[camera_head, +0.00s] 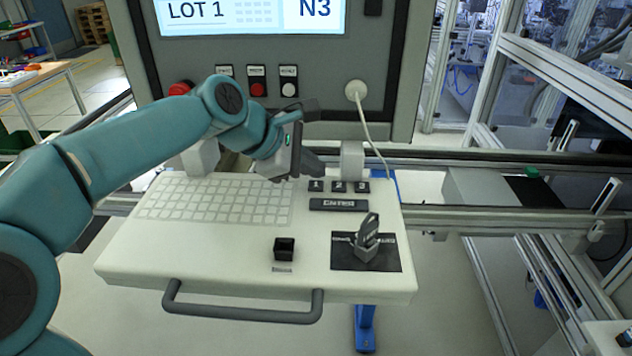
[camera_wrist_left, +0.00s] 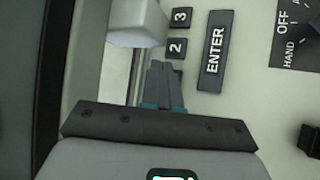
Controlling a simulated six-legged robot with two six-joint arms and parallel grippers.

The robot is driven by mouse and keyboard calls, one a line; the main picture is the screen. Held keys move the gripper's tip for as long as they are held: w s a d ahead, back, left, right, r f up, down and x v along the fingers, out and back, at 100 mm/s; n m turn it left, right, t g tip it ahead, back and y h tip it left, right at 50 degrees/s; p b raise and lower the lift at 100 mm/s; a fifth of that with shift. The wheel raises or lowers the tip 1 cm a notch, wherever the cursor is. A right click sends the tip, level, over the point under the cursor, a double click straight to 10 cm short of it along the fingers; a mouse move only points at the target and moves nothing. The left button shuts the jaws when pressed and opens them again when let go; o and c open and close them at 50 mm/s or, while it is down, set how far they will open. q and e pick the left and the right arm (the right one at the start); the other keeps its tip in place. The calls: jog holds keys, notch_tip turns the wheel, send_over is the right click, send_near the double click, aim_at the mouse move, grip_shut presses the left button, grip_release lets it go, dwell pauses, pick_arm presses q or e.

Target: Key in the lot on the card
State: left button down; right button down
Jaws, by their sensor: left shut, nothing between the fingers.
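The screen (camera_head: 250,12) reads LOT 1 and N3. Number keys 1 (camera_head: 316,186), 2 (camera_head: 339,187) and 3 (camera_head: 362,187) sit in a row on the pale console (camera_head: 210,255), with the ENTER key (camera_head: 338,205) below. My left gripper (camera_head: 316,166) is shut and empty, just behind and over the key 1 area. In the left wrist view, its closed fingers (camera_wrist_left: 163,84) are beside key 2 (camera_wrist_left: 177,48); key 3 (camera_wrist_left: 181,17) and ENTER (camera_wrist_left: 214,50) show, while key 1 is hidden. Contact with a key cannot be told. No separate card is seen.
A flat keyboard (camera_head: 215,200) lies left of the keys. A rotary switch (camera_head: 368,240), a black block (camera_head: 284,250) and a front handle (camera_head: 240,313) are on the console. Push buttons (camera_head: 257,88) and a white cable plug (camera_head: 356,90) are on the panel behind.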

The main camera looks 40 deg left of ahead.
aim_at(312, 186)
pick_arm(q)
jog(key=shift+r+p, duration=2.5)
jog(key=shift+r, duration=0.1)
jog(key=shift+f, duration=0.1)
